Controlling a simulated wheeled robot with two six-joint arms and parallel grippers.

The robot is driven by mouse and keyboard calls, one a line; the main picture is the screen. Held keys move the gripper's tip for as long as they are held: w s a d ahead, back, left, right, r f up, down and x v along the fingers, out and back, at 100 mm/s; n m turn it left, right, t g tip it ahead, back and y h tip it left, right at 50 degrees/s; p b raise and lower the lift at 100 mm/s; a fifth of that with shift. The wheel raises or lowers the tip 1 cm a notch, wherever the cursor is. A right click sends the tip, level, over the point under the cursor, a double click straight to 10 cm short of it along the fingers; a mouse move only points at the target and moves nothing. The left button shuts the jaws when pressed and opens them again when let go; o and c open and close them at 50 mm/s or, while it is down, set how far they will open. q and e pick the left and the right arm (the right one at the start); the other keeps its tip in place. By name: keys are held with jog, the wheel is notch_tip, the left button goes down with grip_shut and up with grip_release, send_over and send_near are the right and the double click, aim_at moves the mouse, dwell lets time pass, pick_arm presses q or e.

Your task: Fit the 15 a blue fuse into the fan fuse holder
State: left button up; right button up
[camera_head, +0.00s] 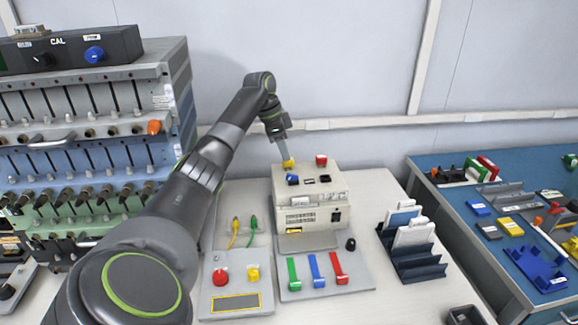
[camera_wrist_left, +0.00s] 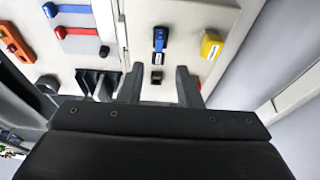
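A blue fuse (camera_head: 293,179) stands on the top of the beige box (camera_head: 318,212), at the left end of a row with two dark sockets (camera_head: 309,181). In the left wrist view the blue fuse (camera_wrist_left: 160,40) lies beyond my fingertips, with dark sockets (camera_wrist_left: 157,76) below it in the picture. A yellow fuse (camera_head: 288,162) and a red one (camera_head: 321,160) sit farther back on the box. My left gripper (camera_wrist_left: 158,72) is open and empty above the box top. I cannot read which socket is the fan holder. My right gripper is out of view.
A panel with green, blue and red levers (camera_head: 314,268) stands before the box. A red button panel (camera_head: 221,276) is left of it, a dark rack (camera_head: 416,262) right. A tall instrument rack (camera_head: 95,150) fills the left; a blue table (camera_head: 505,240) stands right.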

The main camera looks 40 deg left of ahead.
pick_arm(q)
jog(key=shift+o, duration=0.6)
jog(key=v, duration=0.3)
jog(key=shift+r, duration=0.25)
notch_tip(320, 180, up, 6)
jog(key=n+g+y+p, duration=0.25)
jog(key=n+p, duration=0.55)
jog(key=n, duration=2.8)
send_over(292, 178)
jog(key=f, duration=0.3)
jog(key=f+b, duration=0.1)
jog(key=f, duration=0.3)
jog(key=a+f+b, duration=0.1)
jog(key=f, duration=0.3)
jog(key=shift+f, duration=0.25)
jog(key=shift+f+p, duration=0.4)
jog(key=shift+f, duration=2.6)
grip_shut()
